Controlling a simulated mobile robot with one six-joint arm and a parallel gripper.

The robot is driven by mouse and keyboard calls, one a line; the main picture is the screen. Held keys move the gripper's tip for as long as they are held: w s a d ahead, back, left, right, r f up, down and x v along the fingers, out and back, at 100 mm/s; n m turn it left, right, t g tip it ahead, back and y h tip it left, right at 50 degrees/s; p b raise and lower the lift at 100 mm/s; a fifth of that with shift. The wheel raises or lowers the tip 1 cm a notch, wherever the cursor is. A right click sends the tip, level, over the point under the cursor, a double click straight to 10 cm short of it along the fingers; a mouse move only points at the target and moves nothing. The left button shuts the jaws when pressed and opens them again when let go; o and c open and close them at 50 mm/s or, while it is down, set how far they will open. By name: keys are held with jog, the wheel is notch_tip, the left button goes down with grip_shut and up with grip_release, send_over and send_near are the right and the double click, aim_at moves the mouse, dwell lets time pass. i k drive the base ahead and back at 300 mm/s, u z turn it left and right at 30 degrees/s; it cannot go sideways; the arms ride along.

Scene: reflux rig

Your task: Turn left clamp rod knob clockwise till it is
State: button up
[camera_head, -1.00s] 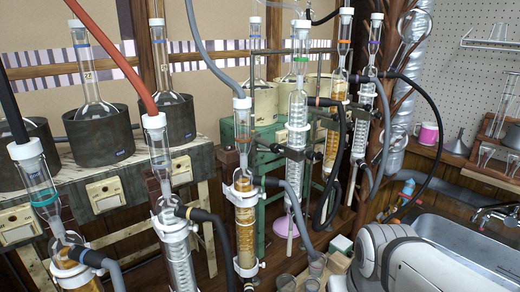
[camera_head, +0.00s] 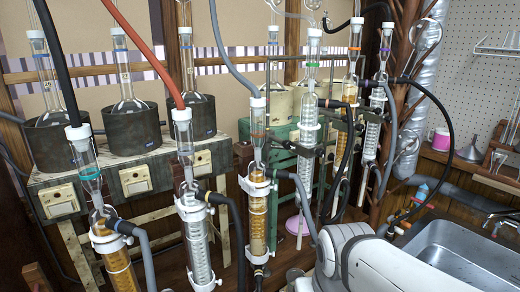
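Several glass condensers stand in a row, held by clamps. A dark clamp (camera_head: 287,146) sits on a thin upright rod (camera_head: 267,88) in the middle, beside a coiled clear condenser (camera_head: 309,105). Small dark knob-like ends show near it, but I cannot tell which is the left clamp rod knob or how far it is turned. An amber-filled condenser (camera_head: 257,215) and a clear one (camera_head: 197,240) stand nearer, in white clips. My white arm shows at the lower right; my gripper is outside the picture or hidden.
Grey, black and red hoses hang across the glassware. Dark heating mantles (camera_head: 134,128) with flasks stand on a worn bench at the left. A metal sink (camera_head: 450,255) lies at the right, with a pink mug (camera_head: 441,139) on the shelf behind it.

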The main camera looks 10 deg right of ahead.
aim_at(287, 145)
jog(key=u, duration=0.05)
jog(key=k, duration=0.85)
jog(key=z, duration=0.65)
jog(key=i, duration=1)
jog(key=z, duration=0.05)
